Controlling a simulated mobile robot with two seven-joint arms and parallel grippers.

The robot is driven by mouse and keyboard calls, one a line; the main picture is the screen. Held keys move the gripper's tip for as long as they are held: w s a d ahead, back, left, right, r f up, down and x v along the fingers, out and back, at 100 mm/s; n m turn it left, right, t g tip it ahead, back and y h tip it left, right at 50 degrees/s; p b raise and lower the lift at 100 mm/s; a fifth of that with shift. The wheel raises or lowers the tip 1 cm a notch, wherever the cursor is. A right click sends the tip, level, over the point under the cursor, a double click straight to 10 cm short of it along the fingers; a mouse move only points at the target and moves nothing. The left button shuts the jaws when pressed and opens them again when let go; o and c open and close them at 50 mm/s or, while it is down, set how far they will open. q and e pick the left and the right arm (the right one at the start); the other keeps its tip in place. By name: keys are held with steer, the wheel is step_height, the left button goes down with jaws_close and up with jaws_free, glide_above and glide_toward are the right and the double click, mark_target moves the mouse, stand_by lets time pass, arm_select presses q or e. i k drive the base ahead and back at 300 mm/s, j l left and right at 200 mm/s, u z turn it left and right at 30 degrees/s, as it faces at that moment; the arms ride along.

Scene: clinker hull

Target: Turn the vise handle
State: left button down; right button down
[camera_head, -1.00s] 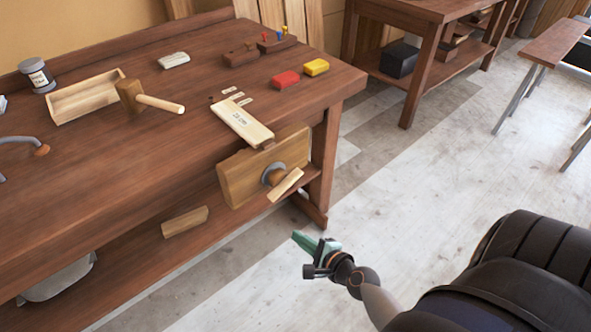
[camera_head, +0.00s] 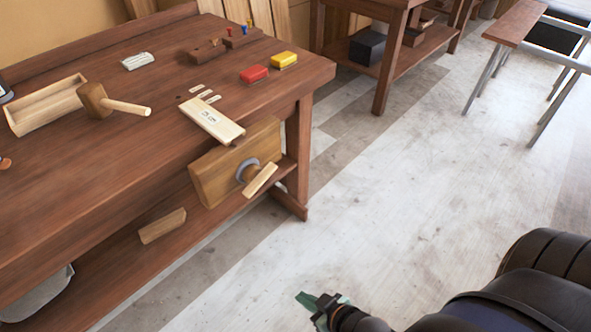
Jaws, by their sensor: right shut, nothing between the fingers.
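The vise (camera_head: 217,177) is a wooden jaw block on the front right of the workbench. Its handle (camera_head: 260,180) is a pale wooden bar, tilted up to the right, on a grey round hub (camera_head: 247,171). My right gripper (camera_head: 306,299) has green fingers and is low at the bottom of the view, over the floor. It is shut and empty, below and to the right of the handle, clearly apart from it. My left gripper is not in view.
The workbench (camera_head: 95,165) holds a mallet (camera_head: 94,99), an open wooden tray (camera_head: 45,104), a pale board (camera_head: 211,121), and red (camera_head: 254,73) and yellow (camera_head: 283,60) blocks. A wood block (camera_head: 162,226) is below the bench's front edge. The floor (camera_head: 400,190) to the right is clear.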

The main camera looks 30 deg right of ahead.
mark_target(254, 175)
steer(key=i+l+z, duration=0.1)
steer(key=z, duration=0.3)
steer(key=i+z, duration=0.15)
steer(key=z, duration=0.25)
steer(key=i+z, duration=0.15)
steer(key=z, duration=0.2)
steer(key=i, duration=0.2)
